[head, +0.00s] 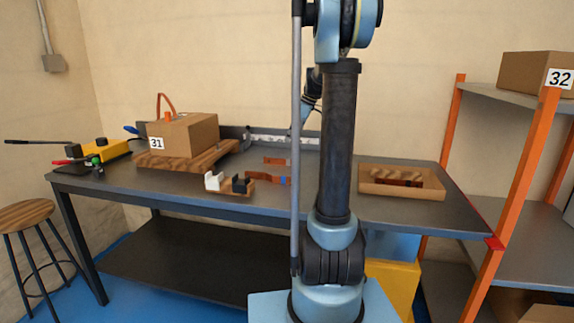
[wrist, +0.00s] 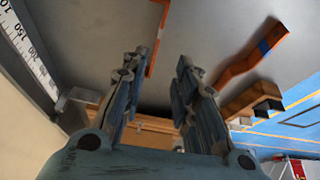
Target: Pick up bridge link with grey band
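A copper-coloured link (head: 275,161) lies flat on the bench towards the back; what appears to be the same bar shows at the top of the wrist view (wrist: 156,42), beyond the gap between my fingers. A second, bent copper link with a blue band (head: 272,178) lies nearer the front; it shows at upper right in the wrist view (wrist: 238,69). My gripper (wrist: 157,62) is open, with nothing seen between its fingertips. In the head view it is mostly hidden behind my arm.
A wooden tray (head: 374,189) with copper pieces stands at the bench's right. A wooden holder with white and black blocks (head: 230,187) is at front centre. Box 31 (head: 190,134) sits on a wooden board at left. A ruler strip (head: 270,139) runs along the back.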

